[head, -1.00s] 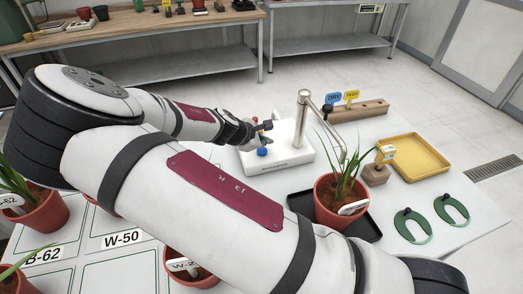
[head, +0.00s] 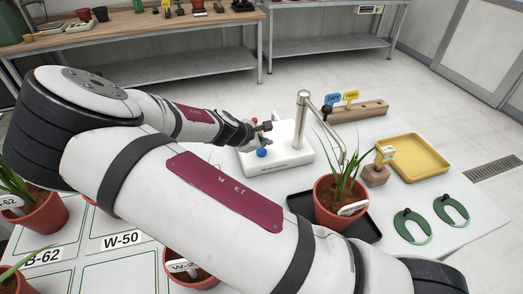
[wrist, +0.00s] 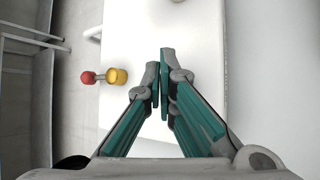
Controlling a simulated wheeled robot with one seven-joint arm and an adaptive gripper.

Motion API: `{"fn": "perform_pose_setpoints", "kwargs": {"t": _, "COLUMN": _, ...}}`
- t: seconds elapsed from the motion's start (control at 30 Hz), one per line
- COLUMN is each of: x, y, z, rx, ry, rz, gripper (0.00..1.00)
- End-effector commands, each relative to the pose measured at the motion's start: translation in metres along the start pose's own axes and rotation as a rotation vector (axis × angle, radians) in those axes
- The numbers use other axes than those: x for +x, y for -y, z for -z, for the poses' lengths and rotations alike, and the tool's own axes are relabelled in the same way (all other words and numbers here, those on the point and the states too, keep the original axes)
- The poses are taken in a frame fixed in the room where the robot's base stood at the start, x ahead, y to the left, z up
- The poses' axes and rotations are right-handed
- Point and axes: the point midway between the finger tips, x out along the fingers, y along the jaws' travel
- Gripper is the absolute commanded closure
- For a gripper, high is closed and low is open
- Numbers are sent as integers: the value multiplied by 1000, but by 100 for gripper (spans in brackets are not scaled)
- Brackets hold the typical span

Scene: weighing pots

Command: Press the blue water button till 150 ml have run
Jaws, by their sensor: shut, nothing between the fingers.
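The blue water button (head: 262,153) sits on the front of the white dispenser base (head: 290,158). My gripper (head: 266,142) is right above and behind it, pointing down at the base. In the wrist view my gripper's fingers (wrist: 162,52) are shut with nothing between them. The blue button does not show in the wrist view. Whether the fingertips touch it cannot be told. The metal spout (head: 304,100) rises from the base and bends down over a potted plant (head: 330,208) on a black tray (head: 364,226). No water stream can be made out.
A yellow tray (head: 414,158), green rings (head: 410,228) and a wooden block with a tag (head: 376,174) are at the right. A wooden rack with blue and yellow signs (head: 362,110) stands behind. Red and yellow knobs (wrist: 104,76) show left of the fingers.

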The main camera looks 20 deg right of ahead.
Motion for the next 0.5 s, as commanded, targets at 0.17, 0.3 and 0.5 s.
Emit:
{"fn": "perform_pose_setpoints", "kwargs": {"t": 0.17, "x": 0, "y": 0, "z": 0, "rx": 0, "ry": 0, "rz": 0, "gripper": 100}}
{"fn": "perform_pose_setpoints", "kwargs": {"t": 0.3, "x": 0, "y": 0, "z": 0, "rx": 0, "ry": 0, "rz": 0, "gripper": 100}}
{"fn": "perform_pose_setpoints", "kwargs": {"t": 0.5, "x": 4, "y": 3, "z": 2, "rx": -2, "ry": 1, "rz": 0, "gripper": 100}}
